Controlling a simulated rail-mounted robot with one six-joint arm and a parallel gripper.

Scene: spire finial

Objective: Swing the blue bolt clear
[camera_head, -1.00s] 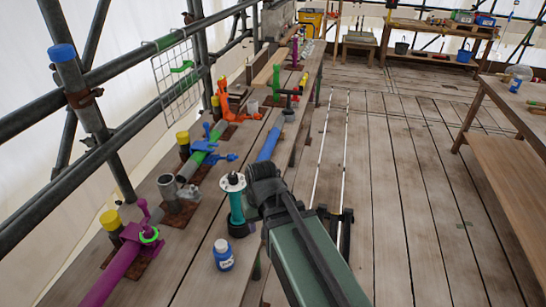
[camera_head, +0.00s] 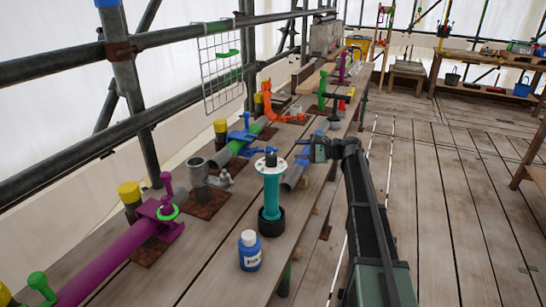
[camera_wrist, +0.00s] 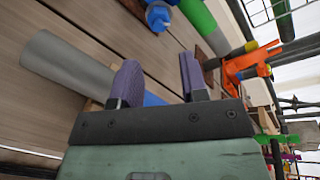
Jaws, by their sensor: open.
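The blue bolt (camera_head: 268,150) sticks out to the right from a blue clamp (camera_head: 241,136) on a green pipe (camera_head: 232,149). In the wrist view a blue part that looks like the bolt's end (camera_wrist: 158,16) shows at the top, beyond my fingertips. My gripper (camera_head: 304,159) is to the right of the bolt, low over the bench. In the wrist view its two purple fingers (camera_wrist: 158,64) stand apart with nothing held between them. A grey pipe with a blue section (camera_wrist: 75,72) lies below and beside the fingers.
A teal flanged post (camera_head: 271,192) and a blue bottle (camera_head: 250,250) stand on the bench in front. An orange clamp (camera_head: 272,103) is farther along, and a magenta pipe assembly (camera_head: 120,250) is at the near left. Scaffold rails (camera_head: 180,37) run along the left.

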